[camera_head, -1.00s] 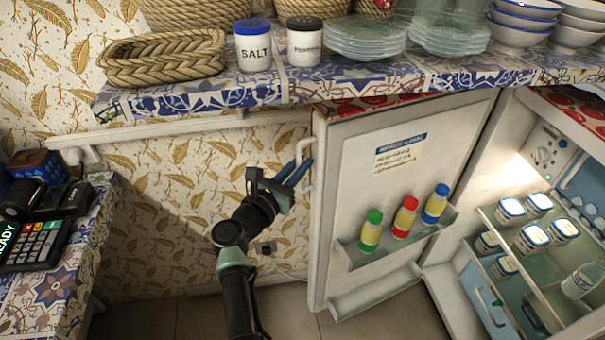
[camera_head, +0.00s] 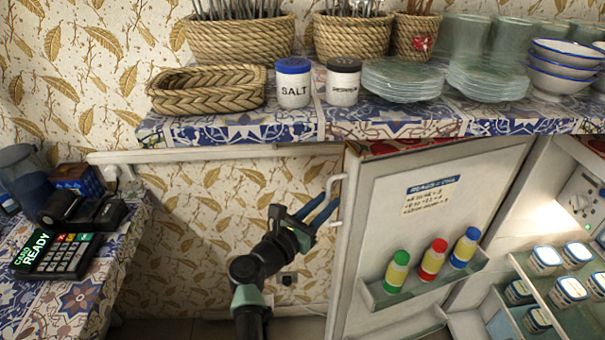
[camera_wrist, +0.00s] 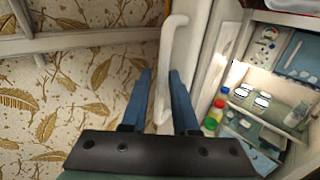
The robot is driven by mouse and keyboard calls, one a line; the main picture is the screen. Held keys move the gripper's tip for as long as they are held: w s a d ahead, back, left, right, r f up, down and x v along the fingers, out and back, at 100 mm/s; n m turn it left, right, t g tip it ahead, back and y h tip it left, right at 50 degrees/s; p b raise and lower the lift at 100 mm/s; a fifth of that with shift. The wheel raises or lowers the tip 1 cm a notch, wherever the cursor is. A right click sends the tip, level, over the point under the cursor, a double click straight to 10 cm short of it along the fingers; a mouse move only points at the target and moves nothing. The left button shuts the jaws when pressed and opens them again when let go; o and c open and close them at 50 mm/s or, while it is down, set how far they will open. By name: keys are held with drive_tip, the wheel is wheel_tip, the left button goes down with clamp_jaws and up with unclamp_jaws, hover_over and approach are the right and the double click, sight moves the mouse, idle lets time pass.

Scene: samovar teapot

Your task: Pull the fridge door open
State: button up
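The white fridge door (camera_head: 395,225) stands wide open, with its inner face and bottle shelf showing. Its white bar handle (camera_head: 335,198) is on the door's left edge. It also shows in the wrist view (camera_wrist: 166,60), running lengthwise between the two blue fingers. My gripper (camera_head: 325,211) is at the handle, to its left in the head view. In the wrist view, my gripper (camera_wrist: 160,75) has its fingers apart, one on each side of the handle. I cannot tell whether either finger touches it. The lit fridge interior (camera_head: 555,215) shows at the right.
Several capped bottles (camera_head: 433,260) stand on the door shelf, and jars (camera_head: 545,260) sit inside the fridge. A tiled counter (camera_head: 240,128) with a basket, salt pot and plates runs above. A card terminal (camera_head: 60,255) is on the left counter.

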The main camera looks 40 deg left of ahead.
drive_tip(key=s, duration=1.1)
drive_tip(key=shift+s+d+p, duration=0.2)
drive_tip(key=shift+d+p, duration=0.2)
drive_tip(key=shift+d, duration=0.05)
